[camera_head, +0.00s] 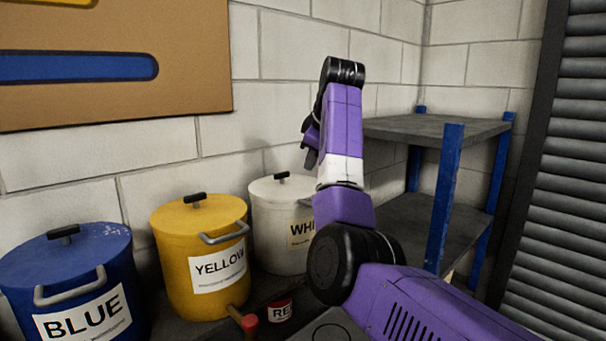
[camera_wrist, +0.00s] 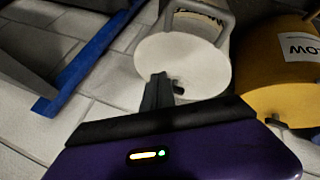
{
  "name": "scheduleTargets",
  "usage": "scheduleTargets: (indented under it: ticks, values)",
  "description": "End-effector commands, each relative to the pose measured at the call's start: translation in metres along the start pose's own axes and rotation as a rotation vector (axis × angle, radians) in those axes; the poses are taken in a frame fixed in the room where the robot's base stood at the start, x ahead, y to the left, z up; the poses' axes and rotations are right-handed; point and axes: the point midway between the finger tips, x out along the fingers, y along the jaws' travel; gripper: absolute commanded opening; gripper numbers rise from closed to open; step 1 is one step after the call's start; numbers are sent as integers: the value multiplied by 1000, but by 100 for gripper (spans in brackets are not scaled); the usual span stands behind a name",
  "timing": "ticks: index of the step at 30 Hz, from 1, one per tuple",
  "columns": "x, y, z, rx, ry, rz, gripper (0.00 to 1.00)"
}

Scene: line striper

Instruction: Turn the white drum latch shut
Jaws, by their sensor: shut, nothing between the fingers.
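The white drum (camera_head: 272,225) stands by the wall at the back, partly hidden by my arm. On its pale lid, near the back rim, is a small black latch (camera_head: 282,176). In the wrist view the white lid (camera_wrist: 185,62) fills the upper middle, and the latch (camera_wrist: 178,88) shows at its near edge. My gripper (camera_wrist: 158,80) is shut and empty, its dark fingertips over the lid edge just left of the latch; I cannot tell whether they touch. In the head view my gripper (camera_head: 310,158) is partly hidden behind my arm, just right of the latch.
A yellow drum (camera_head: 200,262) stands left of the white one, with a blue drum (camera_head: 75,285) beyond it. A red-labelled item (camera_head: 281,311) sits low in front. A shelf with blue posts (camera_head: 446,195) stands at the right. The block wall (camera_head: 290,60) is close behind.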

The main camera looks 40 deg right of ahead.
Motion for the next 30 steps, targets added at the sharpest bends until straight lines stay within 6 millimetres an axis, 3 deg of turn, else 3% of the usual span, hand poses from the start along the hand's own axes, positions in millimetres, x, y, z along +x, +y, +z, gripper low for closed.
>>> scheduleTargets:
  ticks: [6,12,30]
  values:
    - [-27,18,8,0,-1,0,0]
    - [-41,27,11,0,-2,-3,0]
    - [-43,29,11,0,-1,-3,0]
